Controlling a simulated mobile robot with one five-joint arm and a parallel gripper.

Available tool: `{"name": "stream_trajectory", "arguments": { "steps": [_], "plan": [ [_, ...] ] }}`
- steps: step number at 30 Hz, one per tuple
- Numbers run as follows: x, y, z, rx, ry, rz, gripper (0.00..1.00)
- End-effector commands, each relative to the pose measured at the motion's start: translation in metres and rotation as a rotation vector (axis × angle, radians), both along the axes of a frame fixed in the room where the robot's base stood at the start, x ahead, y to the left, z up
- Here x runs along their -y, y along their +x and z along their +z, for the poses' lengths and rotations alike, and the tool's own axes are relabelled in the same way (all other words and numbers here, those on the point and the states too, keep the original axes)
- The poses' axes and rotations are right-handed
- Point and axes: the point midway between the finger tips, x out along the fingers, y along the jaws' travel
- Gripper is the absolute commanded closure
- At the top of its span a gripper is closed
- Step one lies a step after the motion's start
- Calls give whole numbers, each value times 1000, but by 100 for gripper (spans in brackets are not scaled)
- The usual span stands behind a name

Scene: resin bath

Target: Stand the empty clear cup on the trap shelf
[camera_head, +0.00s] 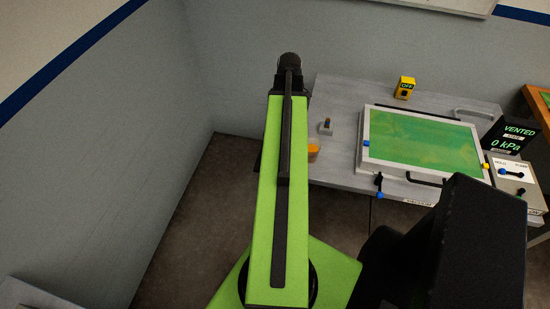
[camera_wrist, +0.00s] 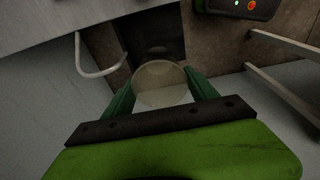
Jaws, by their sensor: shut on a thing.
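The clear cup (camera_wrist: 161,84) shows as a pale, see-through round shape in the wrist view. It sits between the two green fingers of my gripper (camera_wrist: 161,90), which are shut on it. Its inside looks empty, and the floor shows dimly around it. In the head view my arm reaches away toward the back wall and hides the gripper and the cup. I cannot clearly identify the trap shelf; a dark square panel (camera_wrist: 150,38) lies beyond the cup in the wrist view.
In the head view, a grey table (camera_head: 341,94) holds a green-topped bath (camera_head: 424,140), a yellow switch box (camera_head: 404,87) and an amber cup (camera_head: 314,149). In the wrist view, a white curved pipe (camera_wrist: 82,62) is left, a dark box with lights (camera_wrist: 235,8) top right, and rails (camera_wrist: 285,92) right.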

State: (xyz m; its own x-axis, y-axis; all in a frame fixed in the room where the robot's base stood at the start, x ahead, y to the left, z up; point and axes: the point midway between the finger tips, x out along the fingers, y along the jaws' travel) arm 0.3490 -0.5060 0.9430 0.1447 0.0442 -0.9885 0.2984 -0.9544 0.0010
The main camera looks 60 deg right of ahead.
Motion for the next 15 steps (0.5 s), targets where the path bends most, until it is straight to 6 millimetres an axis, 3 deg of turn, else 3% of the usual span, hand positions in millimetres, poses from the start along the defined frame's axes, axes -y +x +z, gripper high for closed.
{"name": "stream_trajectory", "arguments": {
  "steps": [5,15],
  "plan": [
    [-2,4,15,0,0,1,73],
    [-3,5,-62,0,0,1,73]
  ]
}}
